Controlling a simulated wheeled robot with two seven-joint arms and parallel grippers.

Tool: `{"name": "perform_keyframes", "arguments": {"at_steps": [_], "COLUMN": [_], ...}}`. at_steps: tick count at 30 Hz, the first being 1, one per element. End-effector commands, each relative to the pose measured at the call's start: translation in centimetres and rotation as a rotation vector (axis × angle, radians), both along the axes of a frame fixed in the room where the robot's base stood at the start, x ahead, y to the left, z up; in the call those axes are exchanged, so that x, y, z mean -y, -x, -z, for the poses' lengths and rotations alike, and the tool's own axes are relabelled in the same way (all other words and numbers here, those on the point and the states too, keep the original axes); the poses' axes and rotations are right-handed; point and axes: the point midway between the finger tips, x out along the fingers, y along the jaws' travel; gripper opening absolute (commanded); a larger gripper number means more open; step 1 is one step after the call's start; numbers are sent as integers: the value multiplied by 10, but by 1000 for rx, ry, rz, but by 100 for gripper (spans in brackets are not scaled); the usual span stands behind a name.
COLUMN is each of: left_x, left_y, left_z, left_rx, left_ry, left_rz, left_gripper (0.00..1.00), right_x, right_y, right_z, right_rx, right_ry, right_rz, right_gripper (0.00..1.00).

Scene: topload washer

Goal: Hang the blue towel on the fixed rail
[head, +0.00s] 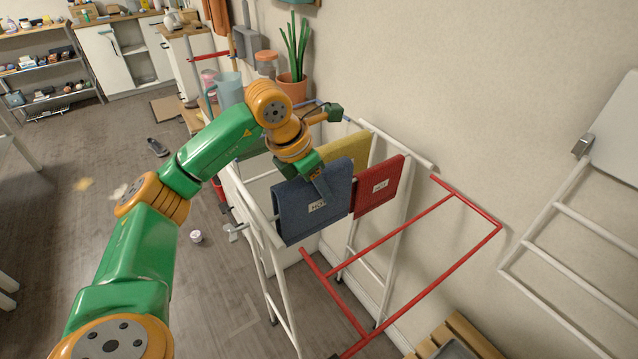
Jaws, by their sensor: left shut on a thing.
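The blue towel (300,222) with a white label hangs folded at the near part of the white drying rack. My left gripper (322,188) is at its upper right part, shut on it, with a finger down over its front. I cannot tell whether the towel rests on a bar or only hangs from my gripper. A red rail frame (440,281) juts out to the right of the rack, with nothing hanging on it. The pictures do not show for sure which bar is the fixed rail. My right gripper is not in view.
A red towel (377,188) hangs beside the blue one, and a yellow towel (345,148) behind it. The white rack (262,222) stands by the wall. A white wall frame (565,238) is at right. A wooden slatted piece (470,333) stands low at front right.

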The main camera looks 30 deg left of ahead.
Motion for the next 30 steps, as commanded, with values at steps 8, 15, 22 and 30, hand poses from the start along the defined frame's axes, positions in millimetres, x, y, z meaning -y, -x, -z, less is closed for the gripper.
{"name": "perform_keyframes", "arguments": {"at_steps": [8,15,22,30], "left_x": [0,0,0,0], "left_y": [0,0,0,0], "left_z": [36,50,52,51], "left_rx": [-2,0,0,0], "left_ry": [0,0,0,0], "left_rz": [-1,0,0,0], "left_gripper": [0,0,0,77], "right_x": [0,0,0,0], "right_y": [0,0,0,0], "right_z": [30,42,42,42], "right_rx": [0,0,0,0], "right_ry": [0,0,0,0], "right_rz": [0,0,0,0], "right_gripper": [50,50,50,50]}}
